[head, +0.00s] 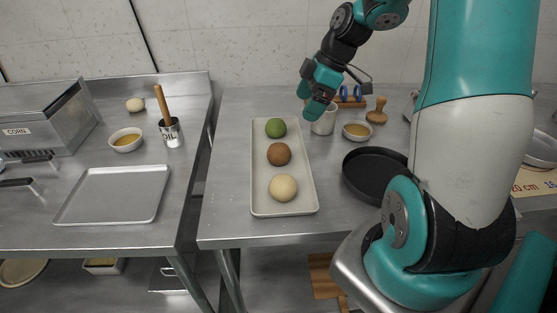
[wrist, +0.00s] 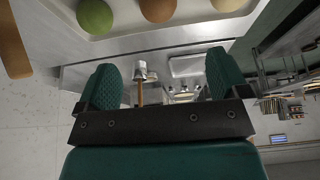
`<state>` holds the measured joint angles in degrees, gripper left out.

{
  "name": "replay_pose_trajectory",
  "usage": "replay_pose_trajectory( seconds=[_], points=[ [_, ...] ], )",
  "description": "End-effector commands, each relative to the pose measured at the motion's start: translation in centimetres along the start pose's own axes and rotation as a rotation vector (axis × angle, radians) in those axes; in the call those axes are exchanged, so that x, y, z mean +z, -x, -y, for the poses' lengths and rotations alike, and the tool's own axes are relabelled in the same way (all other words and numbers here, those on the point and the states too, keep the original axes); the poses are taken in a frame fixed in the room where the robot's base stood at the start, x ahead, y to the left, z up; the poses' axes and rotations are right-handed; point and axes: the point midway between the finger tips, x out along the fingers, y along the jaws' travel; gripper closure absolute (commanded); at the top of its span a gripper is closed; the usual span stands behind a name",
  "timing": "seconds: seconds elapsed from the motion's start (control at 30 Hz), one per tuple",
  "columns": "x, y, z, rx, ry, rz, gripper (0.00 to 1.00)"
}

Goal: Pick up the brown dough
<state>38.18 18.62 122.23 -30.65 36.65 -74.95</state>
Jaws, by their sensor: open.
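The brown dough (head: 279,154) is a round ball in the middle of a long pale tray (head: 261,203). A green ball (head: 275,128) lies behind it and a pale ball (head: 283,188) in front, each apart from it. My gripper (head: 309,98) is open and empty, above and behind the tray's right back corner. In the wrist view, my gripper's two teal fingers (wrist: 162,72) stand wide apart with nothing between them. The brown dough (wrist: 158,9) shows at the top edge there, partly cut off, beyond the fingers.
A white cup (head: 324,124) stands just below my gripper. A small bowl (head: 357,131), a wooden piece (head: 377,111) and a black pan (head: 372,174) are right of the tray. The steel table (head: 230,160) is clear left of the tray. A gap separates it from the left table.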

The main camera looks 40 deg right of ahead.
Motion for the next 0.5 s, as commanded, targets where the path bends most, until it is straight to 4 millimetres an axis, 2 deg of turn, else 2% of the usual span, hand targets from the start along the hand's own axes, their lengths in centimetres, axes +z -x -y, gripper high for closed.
replay_pose_trajectory(
  seconds=[0.3,0.5],
  points=[
    [-0.3,-7.2,0.2,-0.010,0.001,0.002,0.07],
    [-0.3,-10.1,0.2,-0.006,0.002,0.002,0.07]
  ],
)
